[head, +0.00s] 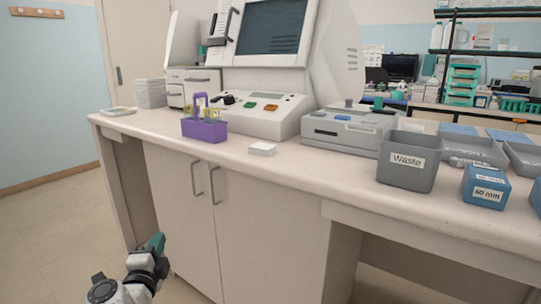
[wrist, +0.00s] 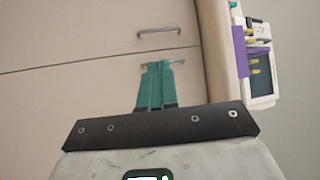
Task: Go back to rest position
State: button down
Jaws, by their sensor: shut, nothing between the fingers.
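My gripper (head: 155,243) is low in front of the cabinet, below the bench top, at the lower left of the head view. In the wrist view its two teal fingers (wrist: 156,68) are together with nothing between them. Behind them is the beige cabinet front (wrist: 70,35) with a metal handle (wrist: 158,31). The gripper is apart from the bench and from everything on it.
A bench (head: 290,170) carries a purple rack (head: 204,131), a white slide stack (head: 262,149), a grey machine (head: 345,132), a grey Waste bin (head: 406,176) and a blue box (head: 485,187). Open floor (head: 60,240) lies at the left.

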jog(key=d+f+n+g+y, duration=0.15)
jog(key=d+f+n, duration=0.25)
jog(key=d, duration=0.4)
jog(key=w+d+f+n+g+y, duration=0.1)
jog(key=d+f+n+y, duration=0.25)
jog(key=d, duration=0.55)
jog(key=d+f+n+g+y, duration=0.1)
jog(key=d+f+n, duration=0.4)
jog(key=d, duration=0.3)
jog(key=s+d+f+n+g+h, duration=0.2)
jog(key=s+d+f+g, duration=0.3)
jog(key=s+d, duration=0.6)
jog(key=s+d+f+n+g+h, duration=0.2)
jog(key=s+d+f+g, duration=0.1)
jog(key=s+d+f, duration=0.7)
jog(key=s+d+r+g+h, duration=0.1)
jog(key=s+d+g, duration=0.15)
jog(key=s, duration=0.65)
jog(key=s+d+r+m+g+h+p, duration=0.15)
jog(key=s+d, duration=0.25)
jog(key=s, duration=0.6)
jog(key=s+d+r+g+h+b, duration=0.1)
jog(key=s+d+r+g, duration=0.15)
jog(key=s, duration=0.65)
notch_tip(320, 180, up, 23)
jog(key=p, duration=2.4)
jog(key=shift+w+n, duration=0.2)
jog(key=shift+n, duration=0.1)
